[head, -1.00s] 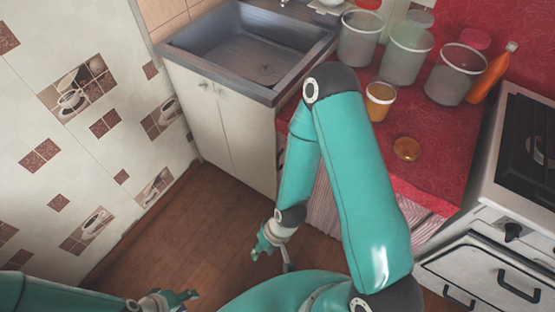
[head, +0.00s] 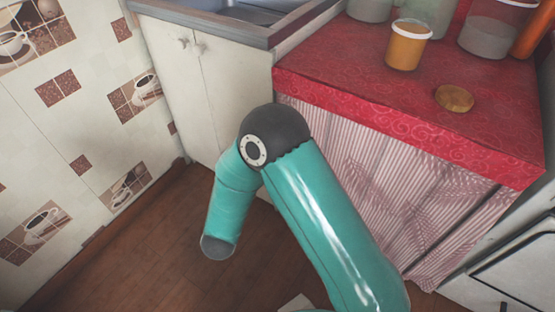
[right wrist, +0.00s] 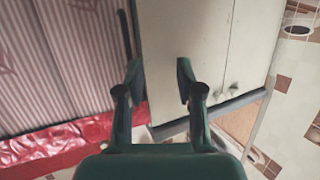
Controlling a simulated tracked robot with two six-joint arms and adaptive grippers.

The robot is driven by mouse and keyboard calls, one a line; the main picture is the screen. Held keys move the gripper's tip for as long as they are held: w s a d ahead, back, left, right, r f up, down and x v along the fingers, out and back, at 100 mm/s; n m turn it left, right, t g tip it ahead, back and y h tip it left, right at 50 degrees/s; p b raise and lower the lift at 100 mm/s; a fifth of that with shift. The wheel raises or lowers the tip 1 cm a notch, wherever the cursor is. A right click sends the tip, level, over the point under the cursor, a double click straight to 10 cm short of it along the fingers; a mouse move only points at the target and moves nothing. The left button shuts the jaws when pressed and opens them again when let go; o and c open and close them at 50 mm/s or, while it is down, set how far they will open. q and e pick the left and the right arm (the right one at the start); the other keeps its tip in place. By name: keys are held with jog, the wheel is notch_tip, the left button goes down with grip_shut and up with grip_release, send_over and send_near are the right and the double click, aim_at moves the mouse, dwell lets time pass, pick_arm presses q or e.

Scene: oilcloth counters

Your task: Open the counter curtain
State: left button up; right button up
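The counter curtain is a pink-and-white striped cloth (head: 400,205) hanging below the red oilcloth counter (head: 420,100). It hangs closed across the front, with my right arm covering part of its left side. In the right wrist view the curtain (right wrist: 50,60) is at the left, upside down. My right gripper (right wrist: 159,82) is open and empty there, its fingers in front of the white cabinet and to the side of the curtain's edge. I see no contact with the cloth. In the head view my right gripper is hidden. My left gripper is out of view.
A white sink cabinet (head: 190,85) stands left of the curtain, and a white stove (head: 520,265) stands right. On the counter are a yellow jar (head: 407,47), a round amber lid (head: 454,98) and clear containers. The brown floor (head: 130,255) is free at left.

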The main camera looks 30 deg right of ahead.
jog(key=w+d+h+b, duration=0.1)
jog(key=w+d+b, duration=0.1)
jog(key=d+b, duration=0.1)
jog(key=w+d+m+h+b, duration=0.1)
jog(key=w+d+h+b, duration=0.1)
jog(key=d, duration=0.4)
jog(key=w+d+m+g+h+b, duration=0.1)
jog(key=w+d+b, duration=0.1)
jog(key=d+b, duration=0.2)
jog(key=shift+w+d+r+h, duration=0.15)
jog(key=shift+w+d+h, duration=0.15)
jog(key=shift+d, duration=0.4)
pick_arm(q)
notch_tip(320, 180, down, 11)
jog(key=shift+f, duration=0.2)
pick_arm(e)
grip_shut()
